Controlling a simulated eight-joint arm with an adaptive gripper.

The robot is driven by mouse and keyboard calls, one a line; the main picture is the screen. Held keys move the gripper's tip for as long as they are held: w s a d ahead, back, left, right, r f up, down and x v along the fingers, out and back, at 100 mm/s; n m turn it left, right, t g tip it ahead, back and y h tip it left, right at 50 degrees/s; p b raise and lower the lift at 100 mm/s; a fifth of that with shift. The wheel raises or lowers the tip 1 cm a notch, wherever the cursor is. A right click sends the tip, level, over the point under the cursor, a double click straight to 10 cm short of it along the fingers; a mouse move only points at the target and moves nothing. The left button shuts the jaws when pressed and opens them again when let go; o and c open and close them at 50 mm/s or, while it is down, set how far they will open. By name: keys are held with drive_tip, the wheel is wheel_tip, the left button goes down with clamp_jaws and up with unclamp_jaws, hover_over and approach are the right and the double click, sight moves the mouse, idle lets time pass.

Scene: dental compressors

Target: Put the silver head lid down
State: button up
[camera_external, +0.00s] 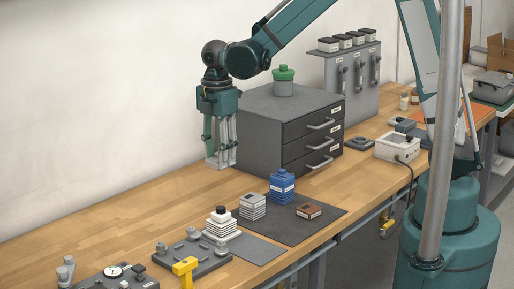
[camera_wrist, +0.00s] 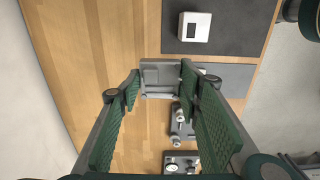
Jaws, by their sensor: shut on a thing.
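My gripper (camera_external: 220,158) hangs above the left part of the wooden bench, in front of the grey drawer cabinet. Its fingers are shut on a light grey, flat, blocky part, which I take to be the silver head lid (camera_wrist: 158,75). In the wrist view the lid sits between the two green-padded fingers (camera_wrist: 160,82). In the external view the lid is small and partly merged with the fingertips. It appears raised clear of the bench.
A dark mat (camera_external: 327,222) carries a blue block (camera_external: 282,186), a grey stack (camera_external: 252,207) and a brown block (camera_external: 308,211). A white stack (camera_external: 221,222) with a black top stands near a yellow piece (camera_external: 185,268). The drawer cabinet (camera_external: 262,133) stands close behind my gripper. Bare wood (camera_external: 150,210) lies left.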

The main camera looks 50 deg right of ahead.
drive_tip(key=w+a+f, duration=0.1)
drive_tip(key=w+a, duration=0.5)
drive_tip(key=a, duration=0.3)
drive_tip(key=w+a+f, duration=0.1)
drive_tip(key=w+a, duration=0.4)
drive_tip(key=a, duration=0.3)
hover_over(92, 240)
wheel_tip(92, 240, down, 4)
drive_tip(key=shift+f, duration=0.2)
drive_tip(key=shift+d+f, duration=0.1)
drive_tip(key=shift+f, duration=3)
drive_tip(key=shift+f, duration=1.9)
drive_tip(key=shift+f, duration=0.2)
